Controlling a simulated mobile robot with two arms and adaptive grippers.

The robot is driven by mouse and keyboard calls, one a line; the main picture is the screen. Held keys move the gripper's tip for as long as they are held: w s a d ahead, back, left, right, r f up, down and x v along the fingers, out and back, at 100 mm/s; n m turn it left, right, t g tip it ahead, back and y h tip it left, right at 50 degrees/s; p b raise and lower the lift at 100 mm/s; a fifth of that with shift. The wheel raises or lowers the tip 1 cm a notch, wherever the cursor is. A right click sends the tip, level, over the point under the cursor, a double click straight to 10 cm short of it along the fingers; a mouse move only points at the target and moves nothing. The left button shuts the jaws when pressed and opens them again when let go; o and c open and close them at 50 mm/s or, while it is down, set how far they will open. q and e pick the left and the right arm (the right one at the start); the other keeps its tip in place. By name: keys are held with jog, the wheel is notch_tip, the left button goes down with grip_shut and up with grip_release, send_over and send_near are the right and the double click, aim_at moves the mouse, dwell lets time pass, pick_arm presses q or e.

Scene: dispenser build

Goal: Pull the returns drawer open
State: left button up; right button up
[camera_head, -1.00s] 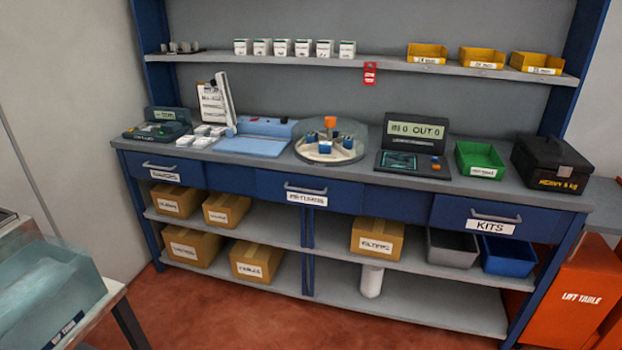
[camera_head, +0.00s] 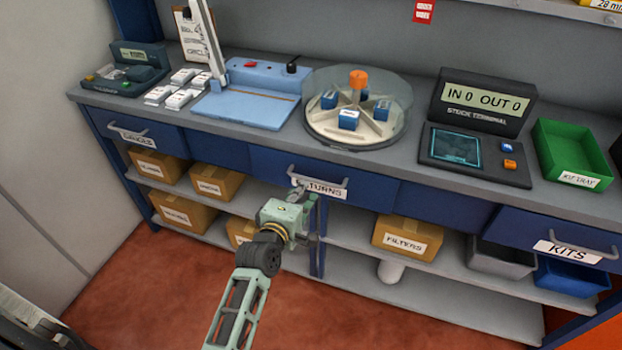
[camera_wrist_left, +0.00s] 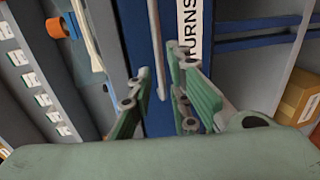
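The returns drawer (camera_head: 265,163) is the blue middle drawer under the bench top, and it looks shut, flush with the front. Its white label (camera_head: 328,189) is partly covered by my gripper and reads "TURNS". My left gripper (camera_head: 305,198) is at the drawer front, over the handle area. In the left wrist view, my left gripper's green fingers (camera_wrist_left: 158,95) are spread apart. The drawer's grey bar handle (camera_wrist_left: 155,45) runs into the gap between them, beside the label (camera_wrist_left: 189,32). I cannot tell whether a finger touches the handle. My right gripper is not in view.
The gauges drawer (camera_head: 150,133) at left and the kits drawer (camera_head: 540,230) at right look shut. A carousel (camera_head: 357,115), a stock terminal (camera_head: 480,125) and a green kit tray (camera_head: 572,152) stand on the bench. Boxes, including filters (camera_head: 407,236), sit on the lower shelf.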

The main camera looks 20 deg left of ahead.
aim_at(311, 180)
pick_arm(q)
jog(key=x, duration=0.6)
jog(key=shift+w, duration=0.4)
jog(key=shift+d+f, duration=0.1)
grip_shut()
